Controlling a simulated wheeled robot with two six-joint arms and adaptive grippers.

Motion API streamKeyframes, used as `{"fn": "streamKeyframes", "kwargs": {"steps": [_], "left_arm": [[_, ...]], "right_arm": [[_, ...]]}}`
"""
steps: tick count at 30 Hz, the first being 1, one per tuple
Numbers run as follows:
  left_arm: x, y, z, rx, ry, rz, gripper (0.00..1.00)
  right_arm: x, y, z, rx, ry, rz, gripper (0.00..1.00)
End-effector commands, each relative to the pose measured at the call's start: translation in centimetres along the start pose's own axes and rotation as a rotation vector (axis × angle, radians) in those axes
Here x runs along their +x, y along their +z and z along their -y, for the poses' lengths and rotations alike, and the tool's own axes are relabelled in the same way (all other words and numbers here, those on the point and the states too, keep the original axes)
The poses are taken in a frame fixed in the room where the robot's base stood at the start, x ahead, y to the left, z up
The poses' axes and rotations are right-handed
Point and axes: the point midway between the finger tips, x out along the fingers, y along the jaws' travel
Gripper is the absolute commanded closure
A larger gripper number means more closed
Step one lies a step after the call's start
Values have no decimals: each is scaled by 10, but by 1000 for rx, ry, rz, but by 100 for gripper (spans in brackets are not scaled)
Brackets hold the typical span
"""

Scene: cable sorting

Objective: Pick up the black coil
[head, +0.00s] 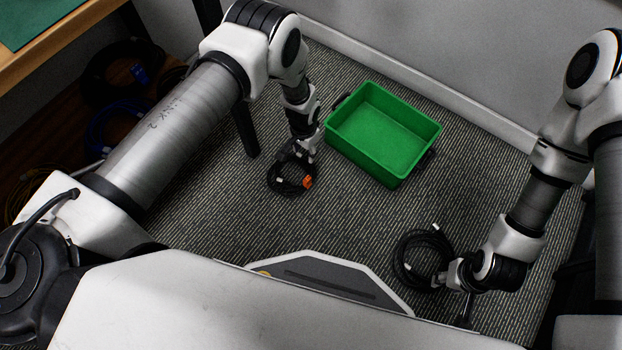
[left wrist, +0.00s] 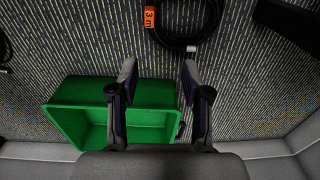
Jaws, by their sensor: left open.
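One black coil (head: 272,184) with an orange tag lies on the carpet left of the green bin. In the left wrist view this coil (left wrist: 172,40) is at the top edge, partly cut off, and its tag reads "3 m". My left gripper (head: 294,160) is above it; its fingers (left wrist: 158,70) are apart with nothing between them. A second black coil (head: 402,262) with light plugs lies at the lower right. My right gripper (head: 448,278) is at its right edge; its fingers are too small to tell open from shut.
The green bin (head: 349,148) is empty and also shows in the left wrist view (left wrist: 60,107). A shelf at left holds dark, blue (head: 94,132) and yellow cables. A wall runs behind the bin. The carpet between the two coils is clear.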

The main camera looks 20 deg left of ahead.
Motion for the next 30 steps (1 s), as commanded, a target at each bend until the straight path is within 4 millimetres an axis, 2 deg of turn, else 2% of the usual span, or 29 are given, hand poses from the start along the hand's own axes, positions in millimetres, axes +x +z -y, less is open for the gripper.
{"fn": "streamKeyframes", "kwargs": {"steps": [1,4,14,22,29,30], "left_arm": [[49,0,-6,9,2,-1,52],[77,7,-15,20,9,13,52],[112,13,-18,21,12,21,52],[158,15,-19,20,12,21,52],[158,15,-19,20,12,21,52],[158,15,-19,20,12,21,59]], "right_arm": [[44,0,0,0,0,1,60],[66,0,0,0,0,1,60],[85,0,0,0,0,0,60],[119,-1,-1,5,1,-3,60],[116,-2,-1,6,1,-5,60],[116,-2,-1,6,1,-5,60]]}}
